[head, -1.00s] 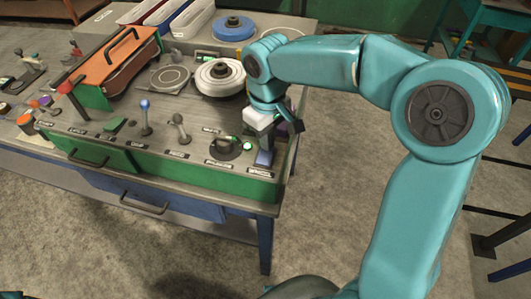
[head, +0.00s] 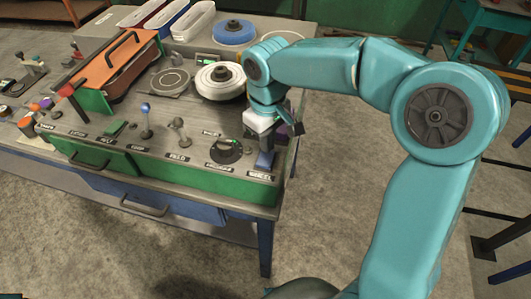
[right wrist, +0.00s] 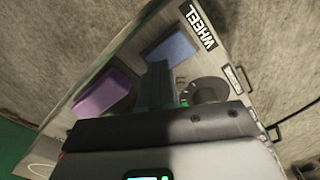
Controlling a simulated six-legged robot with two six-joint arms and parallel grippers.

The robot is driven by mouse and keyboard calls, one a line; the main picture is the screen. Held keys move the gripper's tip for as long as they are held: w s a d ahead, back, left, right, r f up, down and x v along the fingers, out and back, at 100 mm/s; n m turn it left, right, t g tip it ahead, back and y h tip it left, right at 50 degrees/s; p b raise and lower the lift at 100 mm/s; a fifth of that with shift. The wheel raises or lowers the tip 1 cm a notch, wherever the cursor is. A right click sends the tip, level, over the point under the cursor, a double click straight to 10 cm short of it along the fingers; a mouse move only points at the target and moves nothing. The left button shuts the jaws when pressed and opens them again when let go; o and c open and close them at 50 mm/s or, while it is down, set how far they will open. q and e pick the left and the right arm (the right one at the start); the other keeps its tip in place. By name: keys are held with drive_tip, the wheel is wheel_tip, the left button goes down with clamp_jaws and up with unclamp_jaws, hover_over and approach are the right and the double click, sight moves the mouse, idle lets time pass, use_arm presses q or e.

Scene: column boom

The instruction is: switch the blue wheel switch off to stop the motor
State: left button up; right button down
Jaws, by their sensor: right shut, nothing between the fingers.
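The blue wheel switch (head: 265,160) is a flat blue rocker at the right front corner of the bench panel, above its WHEEL label (head: 260,175). It also shows in the right wrist view (right wrist: 178,46), beside the same label. My right gripper (head: 267,141) points down just above and behind the switch, shut and empty. In the right wrist view its fingers (right wrist: 162,82) reach close to the switch's edge; I cannot tell whether they touch. The white-rimmed wheel (head: 221,82) lies behind the panel. My left gripper is not in view.
A black dial (head: 224,150) sits left of the switch. Two levers, a grey one (head: 180,128) and a blue-knobbed one (head: 145,118), stand further left. A purple block (right wrist: 103,92) lies near my right gripper. An orange-topped box (head: 122,65) stands behind. The floor right of the bench is open.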

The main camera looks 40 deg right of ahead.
wheel_tip(320, 180, up, 6)
drive_tip(key=p, duration=0.4)
drive_tip(key=shift+f, duration=0.1)
idle(0.5)
